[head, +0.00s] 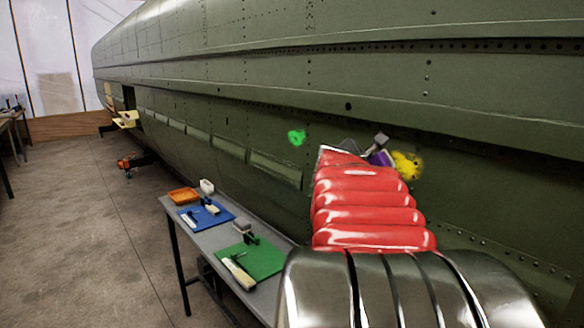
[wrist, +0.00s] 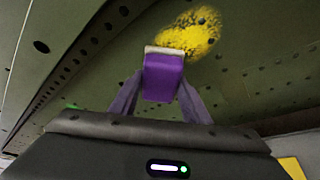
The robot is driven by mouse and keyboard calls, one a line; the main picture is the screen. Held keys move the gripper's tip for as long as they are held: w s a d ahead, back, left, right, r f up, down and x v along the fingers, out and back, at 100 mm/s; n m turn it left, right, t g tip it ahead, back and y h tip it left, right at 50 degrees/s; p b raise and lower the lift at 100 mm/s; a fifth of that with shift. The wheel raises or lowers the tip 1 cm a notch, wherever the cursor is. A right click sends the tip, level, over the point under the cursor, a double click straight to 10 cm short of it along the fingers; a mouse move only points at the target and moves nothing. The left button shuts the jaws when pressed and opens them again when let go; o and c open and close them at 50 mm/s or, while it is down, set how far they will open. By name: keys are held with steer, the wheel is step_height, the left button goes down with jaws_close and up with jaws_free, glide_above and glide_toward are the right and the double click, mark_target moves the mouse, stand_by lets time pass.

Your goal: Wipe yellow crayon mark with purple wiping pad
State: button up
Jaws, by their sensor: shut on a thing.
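The yellow crayon mark (head: 407,165) is a speckled patch on the green fuselage skin, just right of my gripper in the head view. In the wrist view the yellow mark (wrist: 192,34) lies just beyond the pad. The purple wiping pad (wrist: 163,77) has a pale front edge and sits between the two fingers of my gripper (wrist: 160,95), which is shut on it. The pad's edge overlaps the lower left of the mark in the wrist view; I cannot tell whether it touches the skin. In the head view my arm partly hides the gripper and the purple pad (head: 382,158).
A green mark (head: 297,137) is on the fuselage (head: 220,110) left of my arm. A grey table (head: 205,243) below holds a green mat (head: 262,262), a blue mat (head: 190,212), an orange tray (head: 183,196) and tools.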

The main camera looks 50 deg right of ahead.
mark_target(391, 169)
steer(key=shift+s+d, duration=0.1)
steer(key=shift+d, duration=0.4)
steer(key=shift+s+d, duration=0.15)
steer(key=shift+d, duration=0.8)
stand_by(0.8)
steer(key=shift+s, duration=0.1)
steer(key=shift+s+a, duration=0.2)
steer(key=shift+s, duration=0.65)
steer(key=shift+s+a, duration=0.2)
steer(key=shift+s, duration=0.6)
steer(key=shift+s, duration=0.1)
steer(key=shift+s+a, duration=0.1)
steer(key=shift+s, duration=1.55)
